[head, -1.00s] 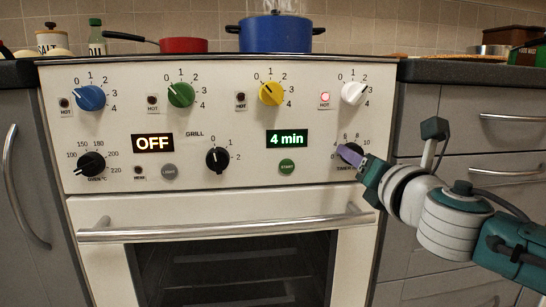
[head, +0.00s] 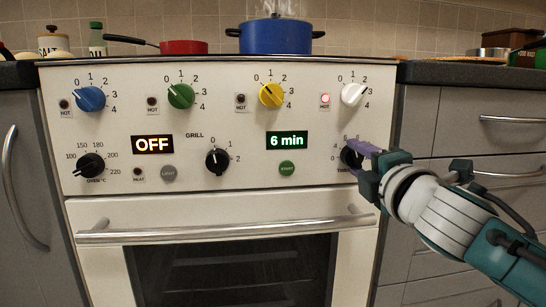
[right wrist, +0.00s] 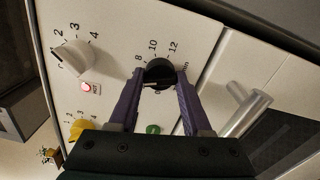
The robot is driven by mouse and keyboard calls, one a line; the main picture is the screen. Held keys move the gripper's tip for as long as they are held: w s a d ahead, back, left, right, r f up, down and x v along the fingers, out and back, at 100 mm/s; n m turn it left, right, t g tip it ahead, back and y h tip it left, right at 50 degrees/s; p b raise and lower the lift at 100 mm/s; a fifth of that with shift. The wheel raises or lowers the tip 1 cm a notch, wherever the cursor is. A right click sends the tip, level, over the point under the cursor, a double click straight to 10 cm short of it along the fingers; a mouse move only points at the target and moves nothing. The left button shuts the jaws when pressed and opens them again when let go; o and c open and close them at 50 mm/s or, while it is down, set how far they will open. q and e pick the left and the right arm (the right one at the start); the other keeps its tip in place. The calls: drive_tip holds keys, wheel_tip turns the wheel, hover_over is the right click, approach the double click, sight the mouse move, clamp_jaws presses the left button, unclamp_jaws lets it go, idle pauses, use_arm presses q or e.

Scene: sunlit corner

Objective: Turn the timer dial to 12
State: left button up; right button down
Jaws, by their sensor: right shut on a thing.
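The black timer dial (head: 349,158) is at the right end of the cream oven panel, partly hidden behind my right gripper (head: 366,157). In the right wrist view the dial (right wrist: 160,71) sits between the two purple fingers of the gripper (right wrist: 159,80), which are shut on its sides. The marks 8, 10 and 12 show around it; the lower marks are partly covered. The green display (head: 287,140) reads 6 min. My left gripper is not in view.
The green start button (head: 287,167) is left of the dial. The white hob knob (head: 352,94) is above it, with a lit red lamp (head: 325,99) beside it. The oven door handle (head: 225,229) runs below. A steaming blue pot (head: 275,36) stands on the hob.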

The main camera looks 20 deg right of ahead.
drive_tip(key=m, duration=0.3)
drive_tip(key=shift+m, duration=0.4)
drive_tip(key=m+p, duration=0.1)
drive_tip(key=m, duration=0.1)
drive_tip(key=shift+m, duration=0.4)
drive_tip(key=m+p, duration=0.2)
drive_tip(key=m, duration=0.3)
drive_tip(key=shift+r, duration=0.15)
drive_tip(key=m+p, duration=0.2)
drive_tip(key=m, duration=0.4)
drive_tip(key=shift+m+p, duration=0.3)
drive_tip(key=shift+p, duration=0.1)
drive_tip(key=m+p, duration=0.1)
drive_tip(key=m, duration=0.2)
drive_tip(key=shift+m, duration=1.4)
